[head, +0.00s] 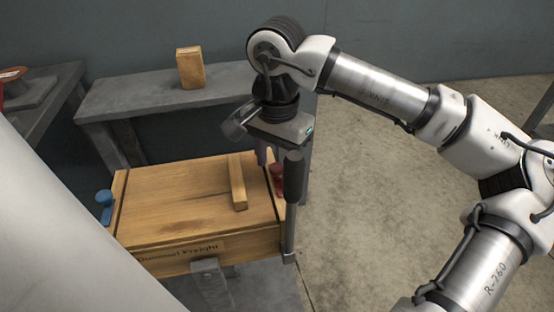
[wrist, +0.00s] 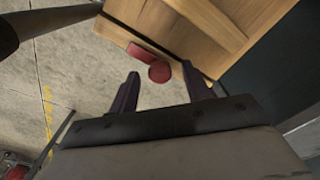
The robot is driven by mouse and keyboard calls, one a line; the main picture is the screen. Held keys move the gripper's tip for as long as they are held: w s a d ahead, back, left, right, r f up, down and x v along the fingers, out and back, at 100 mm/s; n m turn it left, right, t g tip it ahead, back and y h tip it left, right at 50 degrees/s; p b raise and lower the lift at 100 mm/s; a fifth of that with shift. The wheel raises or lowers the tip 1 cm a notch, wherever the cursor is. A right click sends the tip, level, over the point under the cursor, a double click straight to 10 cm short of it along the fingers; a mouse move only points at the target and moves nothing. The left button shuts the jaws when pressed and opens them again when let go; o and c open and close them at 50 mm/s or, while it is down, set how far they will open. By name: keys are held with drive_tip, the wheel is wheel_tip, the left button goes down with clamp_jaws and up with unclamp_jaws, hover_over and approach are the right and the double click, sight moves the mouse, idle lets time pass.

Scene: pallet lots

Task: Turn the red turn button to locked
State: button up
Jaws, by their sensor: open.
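The red turn button (head: 277,180) is on the right side of a wooden crate (head: 190,205) in the head view. In the wrist view the red turn button (wrist: 152,62) shows a round part and a bar that points up and left, its end by the crate's edge. My gripper (wrist: 160,82) is open, with its two dark fingers apart and the button's round part beyond and between the fingertips. I cannot tell whether they touch it. In the head view my gripper (head: 262,152) hangs over the crate's right end, partly hidden behind a dark post.
A blue turn button (head: 104,205) is on the crate's left side. A wooden bar (head: 237,182) lies across the lid. The post (head: 291,205) stands upright close to my gripper. A grey bench (head: 150,95) behind holds a wooden block (head: 190,68). Floor on the right is clear.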

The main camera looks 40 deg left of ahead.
drive_tip(key=c, duration=1)
drive_tip(key=shift+f, duration=0.1)
drive_tip(key=m+b, duration=0.1)
drive_tip(key=m, duration=0.3)
drive_tip(key=m+b, duration=0.1)
drive_tip(key=m, duration=0.3)
drive_tip(key=shift+m, duration=0.3)
drive_tip(key=m, duration=0.4)
drive_tip(key=m+b, duration=0.1)
drive_tip(key=m, duration=0.4)
drive_tip(key=shift+m, duration=0.3)
